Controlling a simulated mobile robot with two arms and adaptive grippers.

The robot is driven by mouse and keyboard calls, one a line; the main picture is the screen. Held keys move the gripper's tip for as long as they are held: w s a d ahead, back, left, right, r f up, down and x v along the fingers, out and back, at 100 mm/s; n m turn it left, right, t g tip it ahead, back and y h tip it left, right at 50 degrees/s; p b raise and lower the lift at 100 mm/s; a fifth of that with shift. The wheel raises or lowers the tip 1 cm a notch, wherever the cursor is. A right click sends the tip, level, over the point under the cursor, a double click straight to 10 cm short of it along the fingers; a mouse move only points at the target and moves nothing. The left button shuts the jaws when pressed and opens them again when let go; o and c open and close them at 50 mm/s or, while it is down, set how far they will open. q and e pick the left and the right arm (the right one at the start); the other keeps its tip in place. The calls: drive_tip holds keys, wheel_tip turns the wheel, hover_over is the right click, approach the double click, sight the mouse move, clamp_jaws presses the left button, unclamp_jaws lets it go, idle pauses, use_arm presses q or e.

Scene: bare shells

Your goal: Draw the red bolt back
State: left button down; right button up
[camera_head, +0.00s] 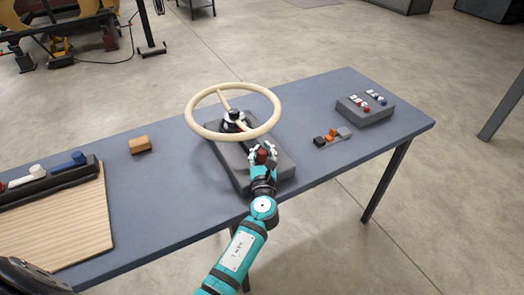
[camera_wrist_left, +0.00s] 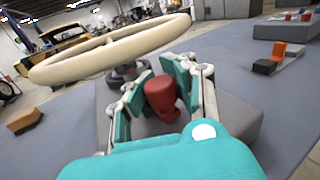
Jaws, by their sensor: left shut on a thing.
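My left gripper (camera_head: 263,157) reaches over the front of a dark grey base block (camera_head: 283,169). Its fingers are shut on an upright red knob (camera_head: 262,155), just in front of a cream steering wheel (camera_head: 272,93). In the left wrist view the red knob (camera_wrist_left: 162,95) stands between the two teal finger pads (camera_wrist_left: 158,90). Another small red piece (camera_head: 3,187) shows at the left picture edge, beside a white handle (camera_head: 36,171) and a blue handle (camera_head: 78,157) on a black bar. Most of it is cut off. I cannot tell which red piece is the bolt. My right gripper is not in view.
The wheel rim hangs over the base close to my gripper. A pale wooden board (camera_head: 70,220) lies at the left of the blue-grey table (camera_head: 165,195). An orange-brown block (camera_head: 140,145), a small switch piece (camera_head: 333,137) and a grey button box (camera_head: 365,108) also stand there.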

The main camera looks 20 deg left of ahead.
sight(266, 154)
use_arm(q)
drive_tip(key=shift+f, duration=0.1)
drive_tip(key=shift+s+d+f, duration=0.2)
drive_tip(key=shift+s+d, duration=0.55)
drive_tip(key=shift+d, duration=0.1)
drive_tip(key=shift+d+f, duration=0.1)
drive_tip(key=shift+f, duration=0.2)
drive_tip(key=c, duration=1.9)
unclamp_jaws()
drive_tip(key=o, duration=0.7)
drive_tip(key=shift+s+d+r, duration=0.3)
drive_tip(key=shift+s+r, duration=0.3)
drive_tip(key=shift+s, duration=0.15)
drive_tip(key=shift+o, duration=0.9)
drive_tip(key=shift+w+a+f, duration=0.1)
drive_tip(key=shift+w, duration=0.25)
drive_tip(key=v, duration=1.2)
